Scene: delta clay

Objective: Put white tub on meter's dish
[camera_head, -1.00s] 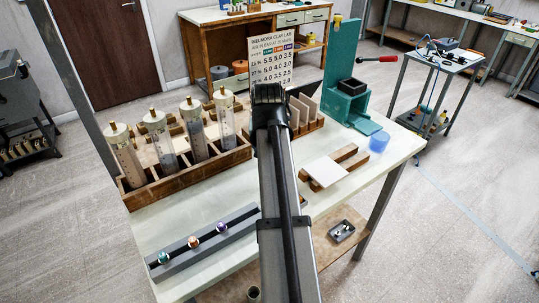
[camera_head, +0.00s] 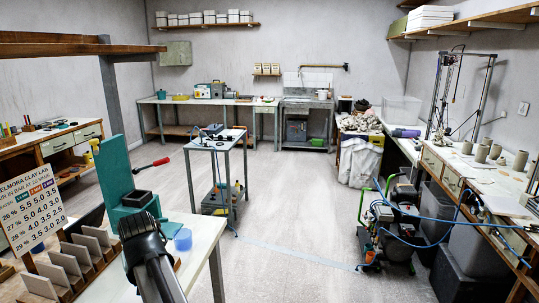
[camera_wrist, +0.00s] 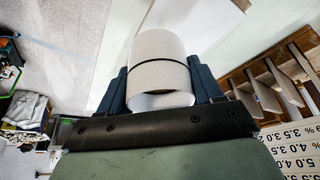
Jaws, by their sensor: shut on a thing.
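The white tub (camera_wrist: 158,62) is a white cylinder with a thin dark band around it. In the wrist view it sits between the two dark blue fingers of my gripper (camera_wrist: 160,85), which is shut on it. In the head view only the dark back of my gripper (camera_head: 138,224) shows, over the near bench, and the tub and fingers are hidden. A small device with a cable (camera_head: 213,130) stands on a grey cart (camera_head: 232,139) beyond the bench. I cannot tell whether it is the meter, and no dish is clear.
Open floor (camera_head: 290,205) lies right of the bench. A compressor with a blue hose (camera_head: 397,220) stands further right.

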